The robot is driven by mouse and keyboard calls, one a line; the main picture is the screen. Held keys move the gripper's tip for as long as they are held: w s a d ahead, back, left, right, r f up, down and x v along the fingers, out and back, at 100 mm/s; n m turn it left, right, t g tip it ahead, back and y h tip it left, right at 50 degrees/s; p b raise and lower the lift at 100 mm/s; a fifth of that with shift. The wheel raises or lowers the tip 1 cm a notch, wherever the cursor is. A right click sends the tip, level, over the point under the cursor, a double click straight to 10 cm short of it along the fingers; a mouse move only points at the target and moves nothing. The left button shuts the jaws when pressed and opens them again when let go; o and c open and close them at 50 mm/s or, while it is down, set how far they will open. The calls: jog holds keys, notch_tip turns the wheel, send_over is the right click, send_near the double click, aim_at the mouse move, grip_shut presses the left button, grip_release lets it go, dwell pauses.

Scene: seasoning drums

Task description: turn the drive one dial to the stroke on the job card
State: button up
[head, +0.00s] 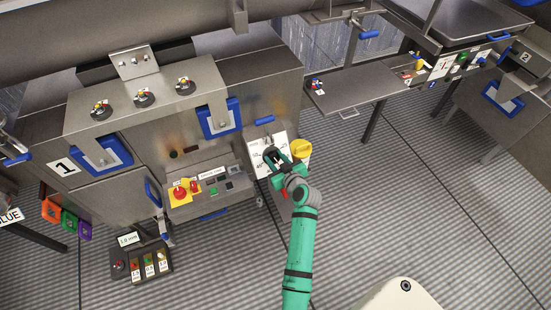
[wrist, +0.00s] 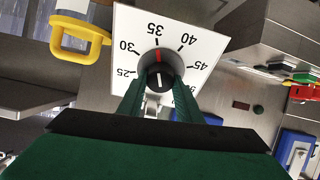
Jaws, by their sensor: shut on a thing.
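The dial (wrist: 160,76) is a round black knob with a white line on its face, on a white plate (wrist: 208,44) with numbers from about 25 to 50. A red mark at the knob's upper edge points close to 35 in the wrist view. My gripper (wrist: 160,98) has its two green fingers on either side of the knob, shut on it. In the head view my gripper (head: 275,160) is at the white plate (head: 257,150), hiding most of the knob. I cannot pick out the job card or read a stroke on it.
A yellow handle (head: 300,148) stands right beside the plate; it also shows in the wrist view (wrist: 80,38). A control panel (head: 205,188) with a red button is to the left. A metal shelf (head: 355,92) is at the back right. The floor at right is clear.

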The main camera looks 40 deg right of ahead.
jog(key=m+h, duration=0.1)
jog(key=m, duration=0.6)
jog(key=shift+g+h, duration=0.4)
jog(key=m+g, duration=0.1)
jog(key=m, duration=0.6)
jog(key=shift+h, duration=0.4)
jog(key=m+g, duration=0.1)
jog(key=m, duration=0.5)
jog(key=shift+m+g, duration=0.4)
jog(key=m, duration=0.3)
jog(key=shift+g, duration=0.4)
jog(key=shift+m+y, duration=0.5)
jog(key=shift+m, duration=1.4)
jog(key=shift+s, duration=0.1)
jog(key=o, duration=1)
